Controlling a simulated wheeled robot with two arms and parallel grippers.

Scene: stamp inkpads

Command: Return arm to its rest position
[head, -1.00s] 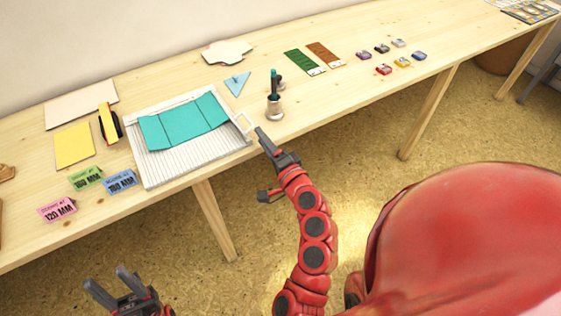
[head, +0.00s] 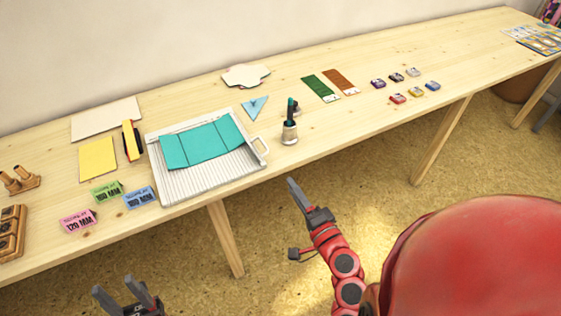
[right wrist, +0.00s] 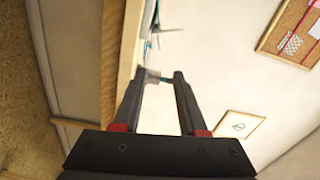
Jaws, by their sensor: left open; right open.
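In the head view my right gripper (head: 293,222) is open and empty, over the floor in front of the table's front edge. Its red arm comes up from the bottom right. My left gripper (head: 127,290) is open and empty at the bottom left, below the table's front edge. The right wrist view shows the two fingers of my right gripper (right wrist: 165,80) apart. The wooden table (head: 330,141) runs across the head view, and neither gripper touches it.
A white scoring board (head: 235,170) with a teal sheet (head: 200,144) lies on the table. Several small inkpads (head: 398,98) lie further right. Floor in front is clear.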

